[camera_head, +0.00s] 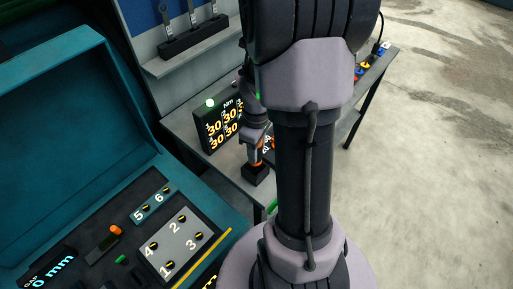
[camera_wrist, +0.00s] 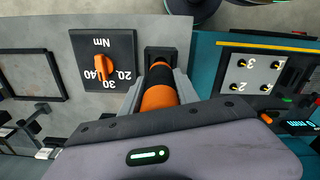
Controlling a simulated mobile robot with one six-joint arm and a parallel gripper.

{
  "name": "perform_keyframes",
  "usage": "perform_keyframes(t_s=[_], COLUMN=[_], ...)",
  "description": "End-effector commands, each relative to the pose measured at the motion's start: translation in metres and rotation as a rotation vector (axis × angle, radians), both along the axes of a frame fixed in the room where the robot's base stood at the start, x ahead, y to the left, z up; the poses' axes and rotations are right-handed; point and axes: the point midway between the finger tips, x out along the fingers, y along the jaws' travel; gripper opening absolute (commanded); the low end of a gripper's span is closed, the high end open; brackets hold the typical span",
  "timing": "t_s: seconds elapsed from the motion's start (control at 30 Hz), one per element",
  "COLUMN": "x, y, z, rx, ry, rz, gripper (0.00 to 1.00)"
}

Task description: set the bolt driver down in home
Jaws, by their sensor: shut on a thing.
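The bolt driver (camera_wrist: 159,97), orange with a black band, is between the two grey fingers of my gripper (camera_wrist: 160,84) in the wrist view. My gripper is shut on it. The driver's far end points at a black square holder (camera_wrist: 160,52), which looks like home. In the head view a small orange part of the driver (camera_head: 259,155) shows just above the black holder (camera_head: 255,174) on the grey bench. I cannot tell whether the driver's end is seated in the holder or just above it. My arm hides much of the gripper in the head view.
A dial panel (camera_wrist: 103,45) with an orange knob sits left of the holder in the wrist view. A black Nm display (camera_head: 220,126) stands on the bench. An open teal case (camera_head: 60,70) holds a numbered bolt plate (camera_head: 172,243). Bare floor lies at right.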

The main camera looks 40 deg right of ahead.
Motion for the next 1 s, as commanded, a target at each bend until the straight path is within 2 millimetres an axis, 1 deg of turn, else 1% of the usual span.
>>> perform_keyframes(t_s=[1.0], x=[0.0], y=[0.0], z=[-0.025], rx=[-0.001], ry=[-0.001], rz=[0.0], gripper=[0.0])
